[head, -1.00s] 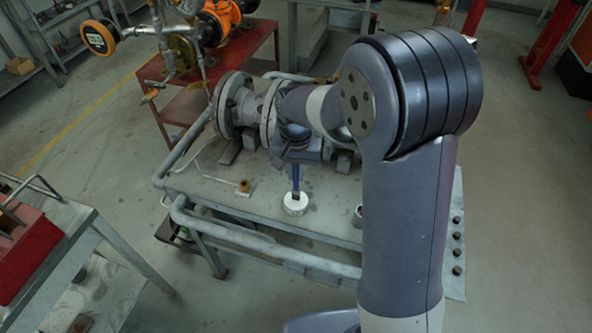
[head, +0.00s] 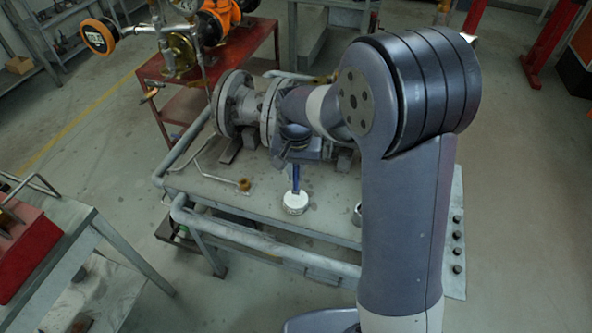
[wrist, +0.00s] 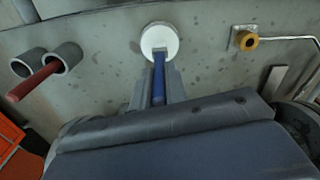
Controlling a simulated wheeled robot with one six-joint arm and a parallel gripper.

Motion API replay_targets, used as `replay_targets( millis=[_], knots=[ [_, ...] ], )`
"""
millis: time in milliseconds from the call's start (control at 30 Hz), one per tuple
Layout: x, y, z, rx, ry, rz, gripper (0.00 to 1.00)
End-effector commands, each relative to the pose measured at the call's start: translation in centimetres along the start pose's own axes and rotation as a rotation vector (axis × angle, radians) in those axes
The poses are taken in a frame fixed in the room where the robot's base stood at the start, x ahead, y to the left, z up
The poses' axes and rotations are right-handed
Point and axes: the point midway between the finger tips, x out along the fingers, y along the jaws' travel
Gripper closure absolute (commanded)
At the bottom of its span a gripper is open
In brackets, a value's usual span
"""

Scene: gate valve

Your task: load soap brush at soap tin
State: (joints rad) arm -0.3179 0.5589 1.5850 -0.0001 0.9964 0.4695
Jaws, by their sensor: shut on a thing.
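The soap tin is a round white tin (head: 296,203) on the grey bench top, below my gripper in the head view. It also shows at the top middle of the wrist view (wrist: 160,41). The soap brush has a blue handle (wrist: 158,78) that points down at the tin; its handle also shows in the head view (head: 296,178). My gripper (wrist: 157,98) is shut on the brush handle. The brush's lower end is at the white tin; whether it touches the soap I cannot tell.
A flanged grey valve body (head: 240,105) lies on the bench (head: 225,195) behind. A brass-ended bent rod (wrist: 246,40) lies on the bench. Two grey cups (wrist: 66,56), with a red-handled tool (wrist: 33,82), stand at the wrist view's left. A pipe rail (head: 260,247) runs along the bench's front.

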Motion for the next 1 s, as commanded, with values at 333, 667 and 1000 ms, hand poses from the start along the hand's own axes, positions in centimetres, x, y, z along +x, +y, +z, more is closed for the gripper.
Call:
replay_targets(
  millis=[333, 667, 1000],
  knots=[
    [0.2, 0.0, 0.1, 0.0, -0.003, 0.001, 1.0],
    [-1.6, 0.0, 0.0, 0.0, -0.001, 0.001, 1.0],
    [-4.5, 0.0, 0.0, 0.0, -0.001, 0.0, 1.0]
  ],
)
